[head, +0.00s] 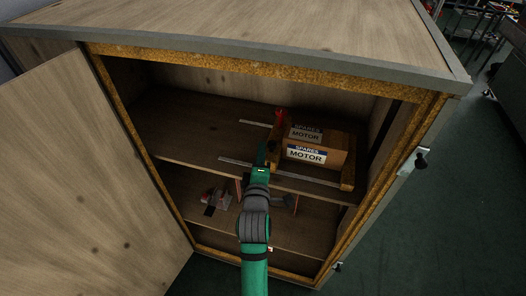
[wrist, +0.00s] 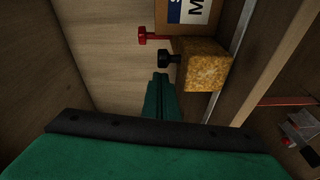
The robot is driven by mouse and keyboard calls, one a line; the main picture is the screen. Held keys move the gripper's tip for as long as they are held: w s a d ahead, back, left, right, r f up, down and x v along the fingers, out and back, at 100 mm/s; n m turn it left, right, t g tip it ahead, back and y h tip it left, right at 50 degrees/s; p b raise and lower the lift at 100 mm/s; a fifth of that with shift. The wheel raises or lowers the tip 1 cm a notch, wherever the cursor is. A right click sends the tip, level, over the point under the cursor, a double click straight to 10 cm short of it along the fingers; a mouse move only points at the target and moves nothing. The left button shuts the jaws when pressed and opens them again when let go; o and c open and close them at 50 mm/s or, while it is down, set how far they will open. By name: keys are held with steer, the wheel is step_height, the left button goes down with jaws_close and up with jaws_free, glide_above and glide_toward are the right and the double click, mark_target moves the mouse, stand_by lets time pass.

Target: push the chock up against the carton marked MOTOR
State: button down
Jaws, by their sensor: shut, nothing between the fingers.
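The carton marked MOTOR (head: 322,143) is a brown box with white and blue labels on the upper shelf, right of the middle. The chock (wrist: 206,68) is a rough yellow-brown wooden block on the carton's left side in the head view, partly hidden there behind my arm. In the wrist view it lies just below the carton (wrist: 197,22); I cannot tell whether they touch. A black knob (wrist: 168,58) and a red handle (wrist: 153,38) stick out of its left side there. My gripper (wrist: 161,77) is shut and empty, its tips close to the black knob; contact is unclear.
Another wooden block (head: 348,173) stands right of the carton. The upper shelf (head: 185,125) is clear on the left. The lower shelf holds small items (head: 215,201). The cabinet door (head: 85,175) stands open at left.

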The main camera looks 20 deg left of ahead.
steer(key=s+a, duration=0.1)
steer(key=a, duration=0.2)
steer(key=shift+s+r, duration=0.2)
steer(key=shift+s, duration=0.15)
steer(key=v, duration=1)
steer(key=shift+s+d, duration=0.15)
steer(key=s+d+f+m+g+h, duration=0.1)
steer(key=s+d+f+m+h, duration=0.1)
steer(key=s+d+f+m, duration=1)
steer(key=s+d+f+m+h, duration=0.1)
steer(key=s+d+m, duration=0.2)
steer(key=s, duration=0.6)
steer(key=s+d+f+m+h, duration=0.1)
steer(key=s+d+m, duration=0.3)
steer(key=s, duration=0.6)
steer(key=shift+d+m+g+h, duration=0.25)
steer(key=shift+m+g+h, duration=0.05)
